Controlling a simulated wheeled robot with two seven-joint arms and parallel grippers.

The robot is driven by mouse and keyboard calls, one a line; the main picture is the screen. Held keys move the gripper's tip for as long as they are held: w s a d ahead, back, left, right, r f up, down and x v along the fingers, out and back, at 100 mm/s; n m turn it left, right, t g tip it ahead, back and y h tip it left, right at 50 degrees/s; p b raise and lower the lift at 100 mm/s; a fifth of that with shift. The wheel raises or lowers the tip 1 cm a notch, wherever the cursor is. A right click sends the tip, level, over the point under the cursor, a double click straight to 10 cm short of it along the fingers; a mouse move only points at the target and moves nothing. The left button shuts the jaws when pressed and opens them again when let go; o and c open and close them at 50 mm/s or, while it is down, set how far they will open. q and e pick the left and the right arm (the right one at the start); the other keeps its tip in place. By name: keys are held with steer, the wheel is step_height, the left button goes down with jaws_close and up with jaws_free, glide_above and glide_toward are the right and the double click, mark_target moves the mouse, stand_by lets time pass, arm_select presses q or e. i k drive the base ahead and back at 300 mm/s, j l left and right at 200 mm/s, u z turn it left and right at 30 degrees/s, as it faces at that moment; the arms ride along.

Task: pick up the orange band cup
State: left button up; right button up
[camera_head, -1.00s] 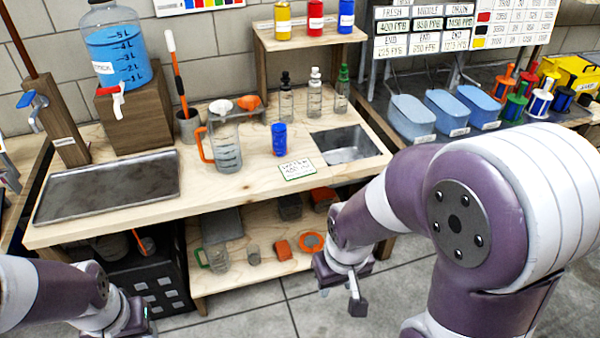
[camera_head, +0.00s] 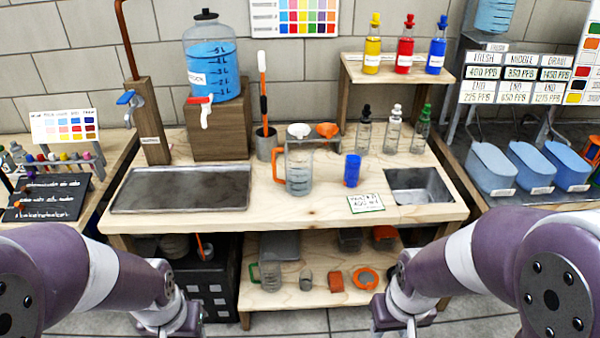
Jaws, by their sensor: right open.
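I cannot make out for sure which item is the orange band cup. On the lower shelf lie a small orange item (camera_head: 336,281), an orange ring (camera_head: 365,278) and a small grey cup (camera_head: 306,279). A further orange-topped block (camera_head: 384,237) sits deeper in the shelf, partly in shadow. On the bench top a clear jug (camera_head: 299,172) has an orange handle. My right gripper (camera_head: 410,327) is open at the bottom edge, low in front of the bench, touching nothing that I can see. My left gripper (camera_head: 186,322) is low at left; its jaws are not clear.
The wooden bench (camera_head: 330,212) carries a metal tray (camera_head: 180,190), a blue cup (camera_head: 352,170), a sink (camera_head: 422,186) and several bottles. A green-handled jug (camera_head: 270,275) stands on the lower shelf. A black crate (camera_head: 205,285) stands left of the shelf.

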mark_target(352, 169)
steer(key=i+j+z, duration=1)
steer(key=j, duration=0.35)
steer(key=z, duration=0.2)
steer(key=i, duration=0.05)
